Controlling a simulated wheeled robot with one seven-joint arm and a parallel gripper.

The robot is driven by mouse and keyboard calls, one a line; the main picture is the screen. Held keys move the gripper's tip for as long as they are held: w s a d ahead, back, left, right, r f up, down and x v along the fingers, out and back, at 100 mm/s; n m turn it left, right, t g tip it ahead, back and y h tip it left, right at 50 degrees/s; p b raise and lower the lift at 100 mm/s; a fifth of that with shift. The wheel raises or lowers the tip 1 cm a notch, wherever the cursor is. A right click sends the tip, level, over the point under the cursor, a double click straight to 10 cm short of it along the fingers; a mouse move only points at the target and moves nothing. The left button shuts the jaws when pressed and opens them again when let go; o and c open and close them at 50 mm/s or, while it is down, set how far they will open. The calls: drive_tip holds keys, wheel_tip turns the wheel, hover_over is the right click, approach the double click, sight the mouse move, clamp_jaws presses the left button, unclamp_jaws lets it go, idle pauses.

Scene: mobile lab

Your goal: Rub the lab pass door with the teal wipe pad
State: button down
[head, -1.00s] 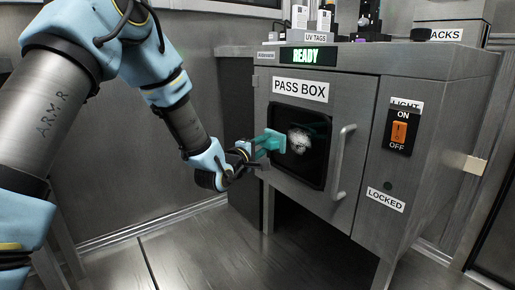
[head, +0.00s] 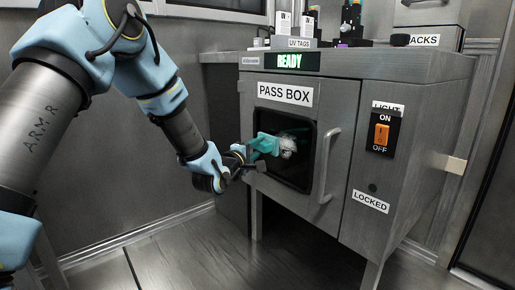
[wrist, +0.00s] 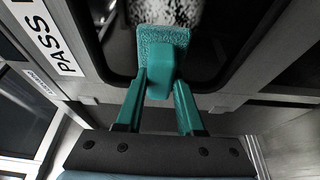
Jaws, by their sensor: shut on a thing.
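The pass box door (head: 333,165) is a grey metal panel with a dark window (head: 303,168), a "PASS BOX" label and a vertical handle (head: 326,165) on its right. It looks closed. A whitish smudge (head: 288,146) shows on the window; it is also at the top of the wrist view (wrist: 173,12). My gripper (wrist: 160,92) is shut on the teal wipe pad (wrist: 163,42) by its stem. The pad (head: 264,143) is at the window's left part, just left of the smudge and partly over it. I cannot tell whether it touches the glass.
A lit "READY" sign (head: 290,61) is above the door. An orange switch (head: 382,134) marked ON/OFF and a "LOCKED" label (head: 370,201) are right of it. Bottles and boxes stand on the cabinet top. The floor (head: 190,255) in front is clear.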

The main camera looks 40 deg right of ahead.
sight(271, 148)
drive_tip(key=shift+d, duration=1)
drive_tip(key=shift+s, duration=0.1)
drive_tip(key=shift+s+a, duration=0.15)
drive_tip(key=shift+s, duration=0.75)
drive_tip(key=shift+s+a, duration=0.1)
drive_tip(key=shift+s, duration=2.65)
drive_tip(key=shift+s+a, duration=0.1)
drive_tip(key=shift+s, duration=1.55)
drive_tip(key=shift+b, duration=0.3)
